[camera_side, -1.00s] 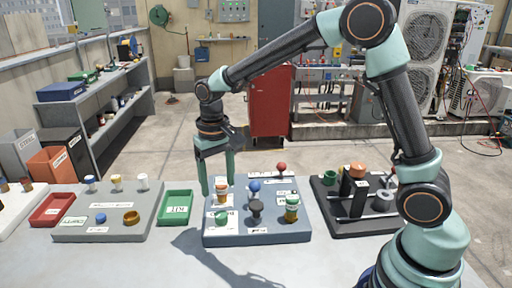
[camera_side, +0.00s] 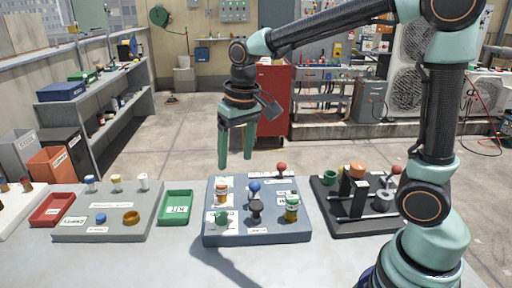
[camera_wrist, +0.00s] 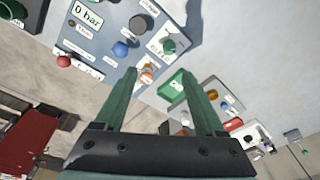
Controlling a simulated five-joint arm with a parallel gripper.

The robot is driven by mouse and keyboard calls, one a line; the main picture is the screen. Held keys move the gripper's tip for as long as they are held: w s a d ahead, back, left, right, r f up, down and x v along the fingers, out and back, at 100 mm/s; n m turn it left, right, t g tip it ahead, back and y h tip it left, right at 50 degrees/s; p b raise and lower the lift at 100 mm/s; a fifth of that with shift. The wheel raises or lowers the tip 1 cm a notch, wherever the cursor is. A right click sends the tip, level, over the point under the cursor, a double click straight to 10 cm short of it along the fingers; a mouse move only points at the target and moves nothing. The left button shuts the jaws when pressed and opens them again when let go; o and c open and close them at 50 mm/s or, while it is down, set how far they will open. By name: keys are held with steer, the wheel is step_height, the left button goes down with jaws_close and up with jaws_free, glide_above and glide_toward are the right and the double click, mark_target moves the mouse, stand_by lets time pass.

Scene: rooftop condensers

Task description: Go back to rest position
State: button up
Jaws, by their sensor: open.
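My gripper (camera_side: 236,160) hangs above and behind the blue-grey board (camera_side: 258,236) with its two green fingers pointing down, spread apart and empty. The wrist view also shows my gripper (camera_wrist: 160,90) with nothing between its fingers. The board carries several small pieces: an orange-and-white one (camera_side: 221,194), a blue knob (camera_side: 254,187), a red knob (camera_side: 281,168), a black knob (camera_side: 256,208), a green-and-yellow one (camera_side: 291,208) and a pale green one (camera_side: 221,217). The fingertips are clear of all of them.
A green tray (camera_side: 175,207), a grey board (camera_side: 75,228) with caps and a red tray (camera_side: 52,209) lie to the left. A black fixture (camera_side: 340,224) with an orange knob stands right. A red cabinet (camera_side: 273,100) is behind. The table front is clear.

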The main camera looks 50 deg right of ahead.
steer(key=s+d+r+n+t, duration=0.1)
steer(key=s+d+t, duration=0.3)
steer(key=s, duration=0.6)
steer(key=shift+s+d+r+n, duration=0.35)
steer(key=shift+r+n, duration=0.05)
steer(key=shift+r, duration=0.5)
